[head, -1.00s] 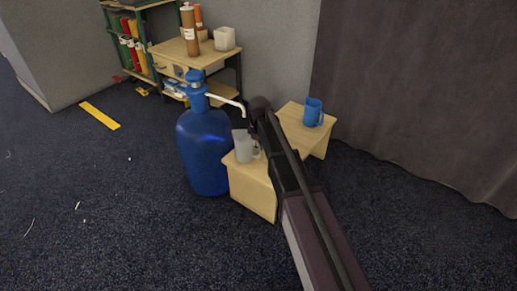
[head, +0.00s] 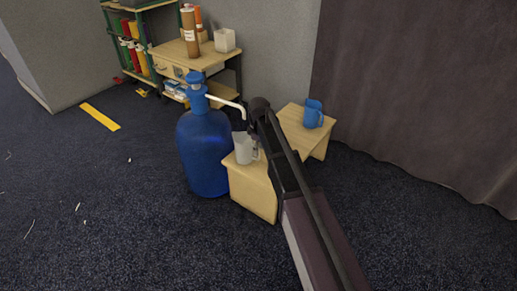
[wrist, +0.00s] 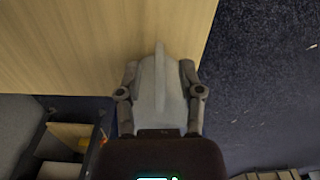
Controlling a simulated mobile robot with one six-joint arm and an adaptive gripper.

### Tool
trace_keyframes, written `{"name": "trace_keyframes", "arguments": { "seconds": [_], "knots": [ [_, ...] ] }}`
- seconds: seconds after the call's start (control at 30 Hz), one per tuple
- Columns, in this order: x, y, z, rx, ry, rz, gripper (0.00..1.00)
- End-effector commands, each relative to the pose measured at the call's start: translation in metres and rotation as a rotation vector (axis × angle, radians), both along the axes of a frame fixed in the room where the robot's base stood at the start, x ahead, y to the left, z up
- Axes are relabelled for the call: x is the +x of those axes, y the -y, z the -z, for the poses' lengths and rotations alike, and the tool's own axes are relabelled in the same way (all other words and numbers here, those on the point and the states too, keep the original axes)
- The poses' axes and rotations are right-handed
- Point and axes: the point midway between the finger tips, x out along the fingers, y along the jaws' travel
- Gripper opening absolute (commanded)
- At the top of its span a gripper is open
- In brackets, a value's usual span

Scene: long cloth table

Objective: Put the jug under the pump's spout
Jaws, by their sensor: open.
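The grey jug (head: 243,149) stands upright on the front of a low wooden table, its handle to the right. The pump's white spout (head: 226,101) reaches from the top of the big blue bottle (head: 204,155) and bends down above the jug in the head view; I cannot tell whether it is exactly over the opening. In the wrist view the grey jug (wrist: 153,98) lies between the two fingers of my gripper (wrist: 160,76), which is open, one finger on each side. In the head view my arm hides most of the gripper.
The wooden table (head: 252,188) has a blue mug (head: 313,114) on its far right part. A dark curtain (head: 420,90) hangs at the right.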

Motion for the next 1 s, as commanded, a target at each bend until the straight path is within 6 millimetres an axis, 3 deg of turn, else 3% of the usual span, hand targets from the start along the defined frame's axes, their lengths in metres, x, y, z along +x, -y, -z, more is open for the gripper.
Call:
{"name": "trace_keyframes", "arguments": {
  "seconds": [1.0],
  "knots": [
    [0.001,0.000,-0.083,0.000,0.000,0.000,0.49]
  ]
}}
